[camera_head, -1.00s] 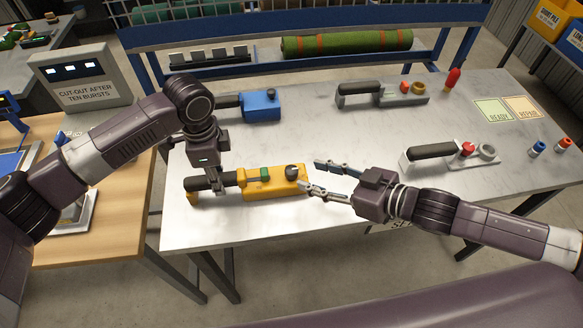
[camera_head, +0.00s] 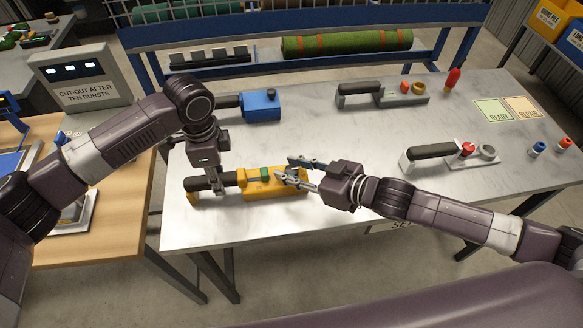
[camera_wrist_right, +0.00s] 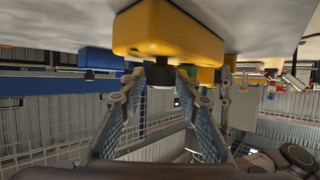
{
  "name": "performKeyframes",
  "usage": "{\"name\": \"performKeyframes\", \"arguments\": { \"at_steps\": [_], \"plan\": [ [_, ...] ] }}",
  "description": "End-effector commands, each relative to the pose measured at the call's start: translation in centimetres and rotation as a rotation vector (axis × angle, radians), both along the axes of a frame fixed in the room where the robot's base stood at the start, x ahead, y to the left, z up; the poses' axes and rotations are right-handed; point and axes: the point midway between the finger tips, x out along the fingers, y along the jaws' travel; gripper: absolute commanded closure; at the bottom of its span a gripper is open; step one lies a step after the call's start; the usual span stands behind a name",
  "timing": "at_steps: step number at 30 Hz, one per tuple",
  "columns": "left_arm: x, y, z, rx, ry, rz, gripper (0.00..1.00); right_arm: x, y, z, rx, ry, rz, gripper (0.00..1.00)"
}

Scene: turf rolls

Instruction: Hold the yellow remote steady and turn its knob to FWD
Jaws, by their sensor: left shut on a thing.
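The yellow remote (camera_head: 270,187) lies on the grey table, with a dark handle (camera_head: 198,184) at its left and a green block on top. My left gripper (camera_head: 219,188) comes down from above and is shut on that handle. My right gripper (camera_head: 289,169) is open at the right end of the remote, its fingers on either side of the dark knob. In the right wrist view the remote (camera_wrist_right: 165,32) appears upside down and the knob (camera_wrist_right: 160,76) shows between the spread fingertips. I cannot tell whether they touch it. The knob's pointer and FWD mark are not readable.
A blue remote (camera_head: 262,105) lies behind, and grey remotes (camera_head: 385,97) (camera_head: 455,158) lie at the back and right. A red-topped piece (camera_head: 452,79) and small blue and red pieces stand at the right. READY and REPAIR cards lie at back right. The table front is clear.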

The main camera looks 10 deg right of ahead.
Motion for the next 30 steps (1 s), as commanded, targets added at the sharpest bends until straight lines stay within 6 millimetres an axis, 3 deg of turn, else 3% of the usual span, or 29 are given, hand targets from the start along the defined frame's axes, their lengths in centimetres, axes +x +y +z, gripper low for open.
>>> {"name": "performKeyframes", "arguments": {
  "at_steps": [1,7,30],
  "plan": [
    [-0.14,0.05,-0.36,0.002,0.004,0.001,1.0,-0.01,-0.01,-0.05,0.0,0.0,0.0,0.78],
    [-0.13,0.06,-0.34,0.002,0.004,0.001,1.0,0.0,-0.03,-0.05,0.0,0.0,0.0,1.0],
    [-0.13,-0.14,-0.25,-0.002,0.002,-0.002,1.0,-0.08,0.89,0.28,0.008,-0.007,0.17,1.0]
  ]
}}
